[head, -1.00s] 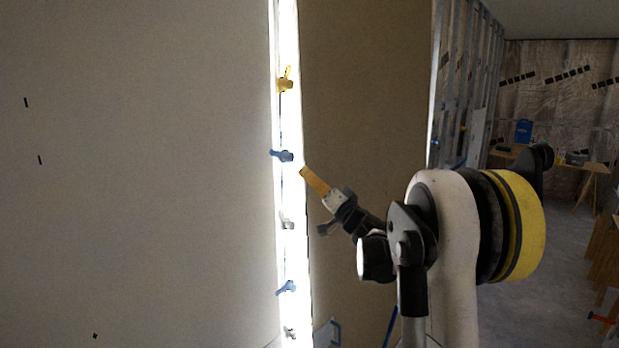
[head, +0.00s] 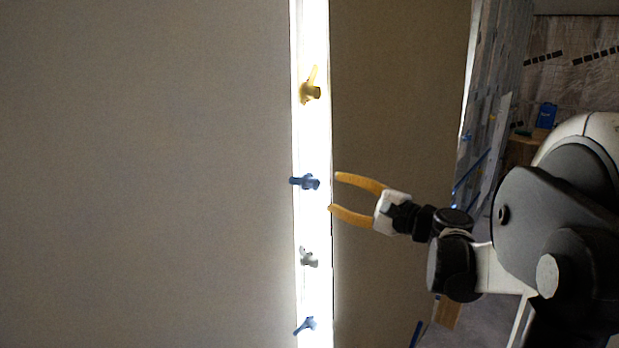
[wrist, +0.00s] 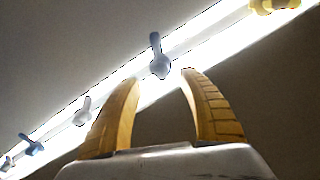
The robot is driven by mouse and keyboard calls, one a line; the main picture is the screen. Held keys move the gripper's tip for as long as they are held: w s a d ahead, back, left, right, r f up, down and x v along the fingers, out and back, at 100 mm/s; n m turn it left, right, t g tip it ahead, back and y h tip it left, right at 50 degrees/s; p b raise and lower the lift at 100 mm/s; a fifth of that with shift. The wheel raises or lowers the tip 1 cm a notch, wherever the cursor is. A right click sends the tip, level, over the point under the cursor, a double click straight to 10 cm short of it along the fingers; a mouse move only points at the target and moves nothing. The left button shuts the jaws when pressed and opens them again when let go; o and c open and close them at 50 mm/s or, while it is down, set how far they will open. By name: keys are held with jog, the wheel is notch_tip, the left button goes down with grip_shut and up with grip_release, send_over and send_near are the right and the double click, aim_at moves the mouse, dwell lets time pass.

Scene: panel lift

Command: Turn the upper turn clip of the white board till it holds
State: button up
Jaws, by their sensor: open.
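A pale, greyish board (head: 150,180) fills the left of the head view. Along its right edge runs a brightly lit strip (head: 313,140) with several turn clips. The upper blue clip (head: 306,182) has its tab pointing left, onto the board's edge. A yellow clip (head: 311,91) sits above it with its tab pointing up. I cannot tell which one the task means. My gripper (head: 333,192) is open and empty, just right of the upper blue clip. In the wrist view that clip (wrist: 159,62) shows beyond the gap between my fingers (wrist: 160,80), apart from them.
Below are a grey clip (head: 308,257) and another blue clip (head: 306,325). A brown panel (head: 395,90) stands right of the strip, behind my gripper. Metal studs (head: 490,90) and a blue container (head: 546,115) are farther back at right.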

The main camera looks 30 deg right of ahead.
aim_at(316, 186)
jog(key=x, duration=0.8)
jog(key=shift+w+a+p, duration=0.1)
jog(key=shift+w+p, duration=0.2)
jog(key=shift+p, duration=0.05)
jog(key=shift+f, duration=0.1)
jog(key=shift+c, duration=0.4)
grip_shut()
